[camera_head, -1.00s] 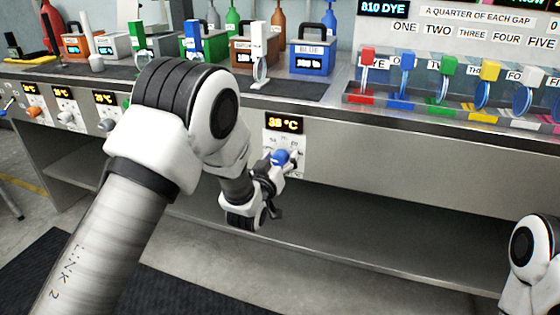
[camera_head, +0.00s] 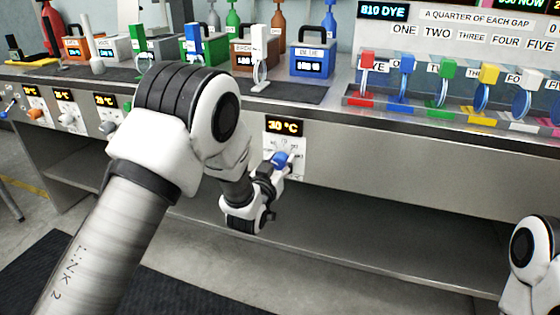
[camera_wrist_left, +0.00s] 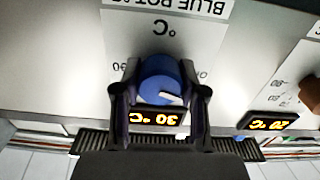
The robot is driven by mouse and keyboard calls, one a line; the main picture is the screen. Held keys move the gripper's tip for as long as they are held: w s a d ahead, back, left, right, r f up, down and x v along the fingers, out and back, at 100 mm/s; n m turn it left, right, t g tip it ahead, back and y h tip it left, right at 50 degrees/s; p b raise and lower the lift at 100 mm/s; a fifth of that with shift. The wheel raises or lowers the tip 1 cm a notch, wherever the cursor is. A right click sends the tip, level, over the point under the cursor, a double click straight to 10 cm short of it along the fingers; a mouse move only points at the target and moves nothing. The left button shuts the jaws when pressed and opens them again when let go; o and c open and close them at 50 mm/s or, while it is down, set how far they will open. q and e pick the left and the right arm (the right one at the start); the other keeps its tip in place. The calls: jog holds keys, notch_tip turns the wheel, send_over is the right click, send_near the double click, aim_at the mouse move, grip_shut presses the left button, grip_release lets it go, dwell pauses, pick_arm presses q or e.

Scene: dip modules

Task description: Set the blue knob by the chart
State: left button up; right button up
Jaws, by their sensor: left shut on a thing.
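The blue knob (camera_head: 280,159) sits on a white dial plate on the front of the bench. It also shows in the left wrist view (camera_wrist_left: 160,82), with a pale pointer mark on it, beneath a label reading "BLUE POT" upside down. My left gripper (camera_head: 277,167) is shut on the knob, one finger on each side in the wrist view (camera_wrist_left: 160,95). The display (camera_head: 284,126) above the knob reads 30 °C. The chart (camera_head: 475,30) at the back right is cut off at the top; it shows "A QUARTER OF EACH GAP". My right gripper is out of view.
Other knobs with displays (camera_head: 67,96) line the bench front to the left. A blue pot (camera_head: 312,62) and other coloured pots stand on the bench top. Coloured clips on a rack (camera_head: 450,115) stand at the right. An open shelf lies below.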

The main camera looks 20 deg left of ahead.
pick_arm(q)
jog(key=m+p, duration=0.1)
jog(key=m, duration=0.4)
jog(key=shift+m, duration=0.3)
dwell(0.4)
jog(key=o, duration=1.1)
jog(key=shift+o, duration=0.2)
jog(key=s, duration=1.2)
jog(key=shift+a, duration=0.2)
